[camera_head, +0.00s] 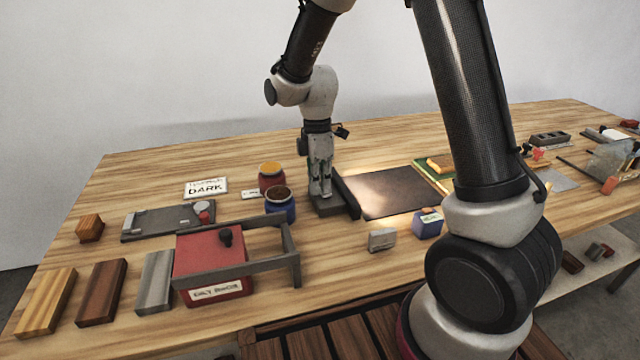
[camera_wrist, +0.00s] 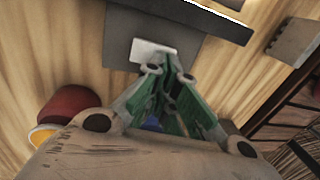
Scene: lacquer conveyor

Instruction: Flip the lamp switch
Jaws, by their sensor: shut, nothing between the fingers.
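A grey block (camera_head: 328,208) with a dark upright bar (camera_head: 346,195) along its right side stands mid-table, beside a dark panel with a bright patch of light. In the wrist view the grey base (camera_wrist: 120,38) carries a pale rectangular plate (camera_wrist: 150,52), which looks like the lamp switch. My gripper (camera_head: 321,194) points down over the grey block, fingers shut and empty. In the wrist view my fingertips (camera_wrist: 168,65) are at the plate's near edge and cover part of it. I cannot tell whether they touch it, nor which way the switch is set.
Red and blue jars (camera_head: 279,203) stand close left of my gripper. A red box (camera_head: 209,262) with a black knob and grey frame is at the front left. A card reading "DARK" (camera_head: 206,188) lies behind. The dark panel (camera_head: 385,194) is to the right.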

